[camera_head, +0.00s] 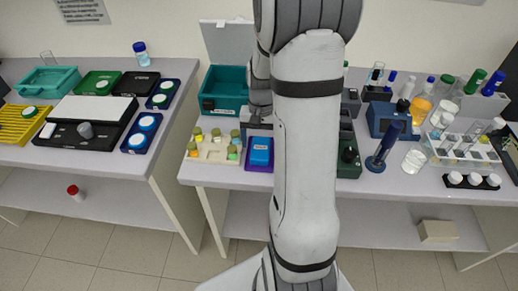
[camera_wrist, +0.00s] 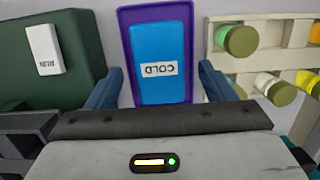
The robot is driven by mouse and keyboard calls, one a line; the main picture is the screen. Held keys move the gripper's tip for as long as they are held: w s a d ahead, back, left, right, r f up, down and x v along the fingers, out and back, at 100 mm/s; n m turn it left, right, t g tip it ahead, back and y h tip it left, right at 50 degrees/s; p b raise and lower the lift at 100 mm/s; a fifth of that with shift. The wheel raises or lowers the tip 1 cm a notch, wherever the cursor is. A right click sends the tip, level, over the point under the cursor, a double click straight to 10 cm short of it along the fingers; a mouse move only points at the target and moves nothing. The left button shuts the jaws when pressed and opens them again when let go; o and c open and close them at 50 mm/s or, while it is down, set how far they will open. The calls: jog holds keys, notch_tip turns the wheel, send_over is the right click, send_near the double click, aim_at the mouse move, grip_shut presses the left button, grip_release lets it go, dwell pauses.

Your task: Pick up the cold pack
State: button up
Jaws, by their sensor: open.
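The cold pack (camera_wrist: 161,45) is a bright blue block with a white label reading COLD, upside down in the wrist view. It lies in a purple tray (camera_wrist: 126,46). In the head view the cold pack (camera_head: 260,148) and the purple tray (camera_head: 249,166) are near the front edge of the right bench, just left of my arm. My gripper (camera_wrist: 160,85) is open and empty. Its two blue fingers stand apart on either side of the tray's near part in the wrist view. In the head view my arm hides the gripper's fingertips.
A cream rack with green-capped vials (camera_head: 215,150) stands left of the tray. A dark green device (camera_wrist: 45,60) stands on the tray's other side. Behind is a teal box (camera_head: 225,88) with its lid up. The right bench (camera_head: 390,185) is crowded with bottles and tubes.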

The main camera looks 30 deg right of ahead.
jog(key=shift+a+f, duration=0.1)
jog(key=shift+f, duration=0.55)
jog(key=shift+s, duration=0.1)
jog(key=shift+c, duration=0.5)
jog(key=c, duration=1.1)
